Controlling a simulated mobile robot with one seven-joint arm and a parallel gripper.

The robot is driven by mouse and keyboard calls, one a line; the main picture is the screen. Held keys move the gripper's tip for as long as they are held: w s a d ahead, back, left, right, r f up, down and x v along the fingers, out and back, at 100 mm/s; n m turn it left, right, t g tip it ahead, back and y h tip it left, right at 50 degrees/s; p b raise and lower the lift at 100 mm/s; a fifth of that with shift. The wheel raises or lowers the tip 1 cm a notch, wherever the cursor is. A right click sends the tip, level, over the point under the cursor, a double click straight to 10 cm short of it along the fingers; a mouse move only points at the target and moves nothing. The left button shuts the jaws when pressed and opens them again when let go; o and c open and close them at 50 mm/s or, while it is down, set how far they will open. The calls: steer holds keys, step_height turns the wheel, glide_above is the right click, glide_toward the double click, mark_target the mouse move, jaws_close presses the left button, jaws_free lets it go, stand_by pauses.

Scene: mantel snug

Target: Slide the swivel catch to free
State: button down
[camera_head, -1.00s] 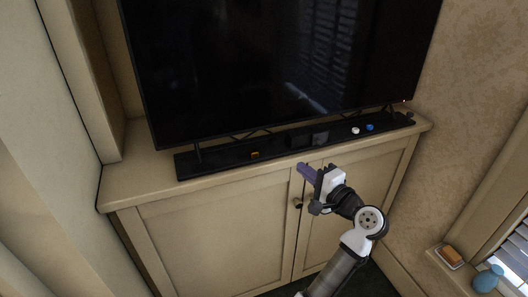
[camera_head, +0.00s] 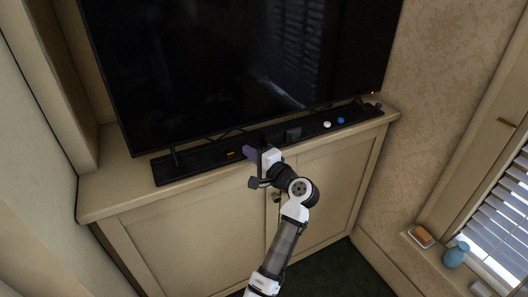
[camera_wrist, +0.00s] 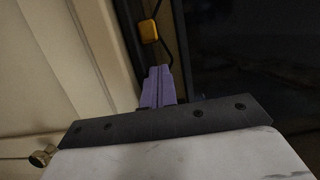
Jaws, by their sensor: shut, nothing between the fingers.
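A long black bar (camera_head: 200,161) lies on the cabinet top below the screen. A small orange piece (camera_head: 231,155) sits on it toward the left; it also shows in the wrist view (camera_wrist: 149,30). I cannot tell for sure which fitting is the swivel catch. My gripper (camera_head: 250,154), with purple fingers, is shut and empty. It is just right of the orange piece at the bar's front edge. In the wrist view the closed fingers (camera_wrist: 158,86) point toward the orange piece, with a gap between them. A dark loop runs past that piece.
A dark block (camera_head: 293,134), a white knob (camera_head: 327,124) and a blue knob (camera_head: 340,120) sit farther right on the bar. The large screen (camera_head: 240,60) stands close behind. A cabinet door knob (camera_head: 277,197) is below. A blue vase (camera_head: 455,255) stands on the right sill.

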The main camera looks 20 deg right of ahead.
steer(key=shift+a, duration=1.05)
